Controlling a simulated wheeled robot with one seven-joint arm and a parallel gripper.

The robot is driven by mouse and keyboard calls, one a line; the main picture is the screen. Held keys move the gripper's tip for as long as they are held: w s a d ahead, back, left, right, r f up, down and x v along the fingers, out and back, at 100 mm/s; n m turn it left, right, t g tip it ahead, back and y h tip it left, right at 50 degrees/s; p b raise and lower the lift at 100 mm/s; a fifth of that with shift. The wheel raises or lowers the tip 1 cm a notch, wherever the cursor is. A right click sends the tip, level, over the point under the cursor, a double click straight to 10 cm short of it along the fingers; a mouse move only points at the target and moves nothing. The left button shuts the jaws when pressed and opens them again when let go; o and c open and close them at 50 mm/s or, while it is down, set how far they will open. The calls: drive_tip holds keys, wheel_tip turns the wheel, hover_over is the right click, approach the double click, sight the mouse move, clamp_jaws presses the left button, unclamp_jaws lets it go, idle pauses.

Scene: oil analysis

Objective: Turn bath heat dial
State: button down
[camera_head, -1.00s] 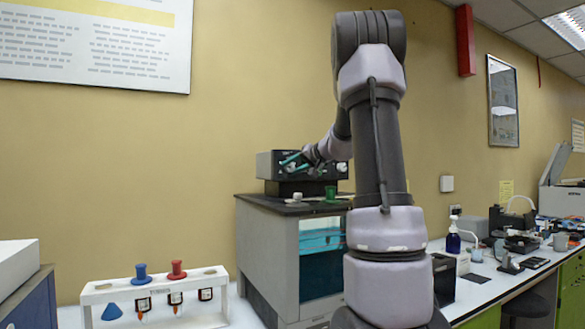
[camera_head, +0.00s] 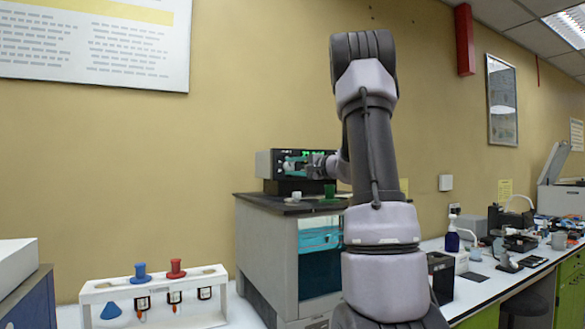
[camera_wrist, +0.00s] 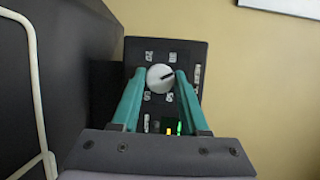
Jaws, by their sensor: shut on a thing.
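The heat dial (camera_wrist: 160,77) is a round white knob with a dark pointer line, on the black control panel (camera_wrist: 190,52) in the wrist view. The pointer slants toward the upper right there. My gripper (camera_wrist: 160,80) has teal fingers, one on each side of the dial, closed on it. In the head view, my gripper (camera_head: 293,165) is at the front of the control box (camera_head: 264,164) on top of the bath (camera_head: 262,250). The dial is hard to make out there behind the fingers. A green lit display (camera_head: 317,154) shows on the box.
A green cup (camera_head: 330,191) and a small white item (camera_head: 296,195) stand on the bath's dark top below my gripper. A white rack (camera_head: 205,312) with blue and red-topped pieces stands at the lower left. A bench with equipment runs along the right.

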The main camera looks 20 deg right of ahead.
drive_tip(key=shift+f+m+t, duration=0.1)
drive_tip(key=shift+m+t, duration=0.3)
drive_tip(key=shift+m, duration=0.6)
drive_tip(key=shift+c, duration=2.1)
unclamp_jaws()
drive_tip(key=v, duration=1)
drive_tip(key=shift+s+d, duration=0.25)
drive_tip(key=shift+s, duration=0.1)
drive_tip(key=shift+f, duration=0.15)
